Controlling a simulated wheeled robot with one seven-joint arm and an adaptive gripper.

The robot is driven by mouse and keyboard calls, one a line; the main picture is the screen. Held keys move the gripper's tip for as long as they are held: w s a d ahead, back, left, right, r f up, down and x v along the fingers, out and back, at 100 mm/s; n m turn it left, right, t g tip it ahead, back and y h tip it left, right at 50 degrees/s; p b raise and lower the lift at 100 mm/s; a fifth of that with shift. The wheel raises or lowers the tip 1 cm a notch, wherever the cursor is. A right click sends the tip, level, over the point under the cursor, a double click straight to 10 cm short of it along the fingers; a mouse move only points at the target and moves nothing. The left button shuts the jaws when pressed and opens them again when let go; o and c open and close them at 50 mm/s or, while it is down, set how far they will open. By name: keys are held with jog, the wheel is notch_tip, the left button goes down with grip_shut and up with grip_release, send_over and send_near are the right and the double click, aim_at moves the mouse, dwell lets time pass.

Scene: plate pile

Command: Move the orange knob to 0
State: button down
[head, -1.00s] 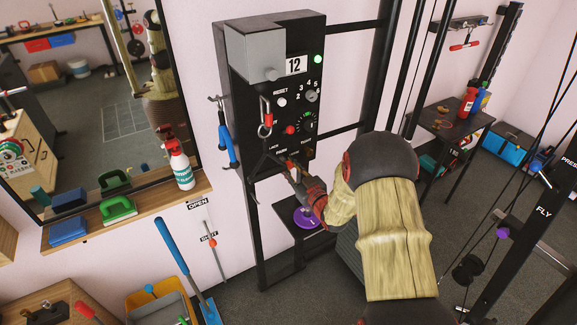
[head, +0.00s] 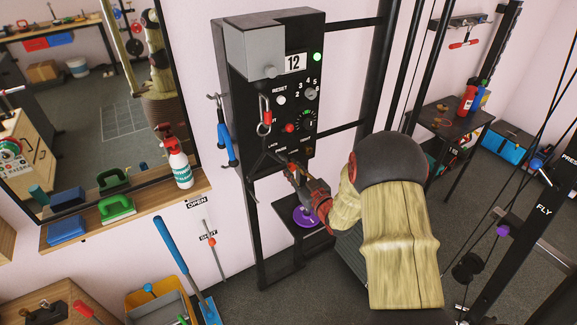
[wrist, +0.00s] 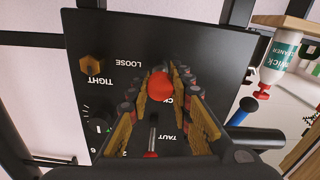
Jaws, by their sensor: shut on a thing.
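The black panel (head: 241,131) carries the controls and stands upright by the wall. My gripper (wrist: 160,99) has its two fingers on either side of a round orange-red knob (wrist: 161,84), shut on it near the panel's lower part. A separate hexagonal orange-brown knob (wrist: 92,67) sits between the words TIGHT and LOOSE, apart from the fingers; it also shows in the head view (head: 307,152). In the head view my gripper (head: 288,171) hides the held knob. I cannot make out a 0 mark beside either knob.
A red-tipped lever (wrist: 151,153) stands near the word TAUT, close to my fingers. A dial with green marks (head: 306,120) and a grey selector (head: 311,94) sit higher on the panel.

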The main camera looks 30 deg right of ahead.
jog(key=c, duration=1.6)
grip_release()
jog(key=shift+s, duration=0.15)
jog(key=shift+o, duration=0.2)
jog(key=s, duration=1.2)
jog(key=shift+d, duration=0.15)
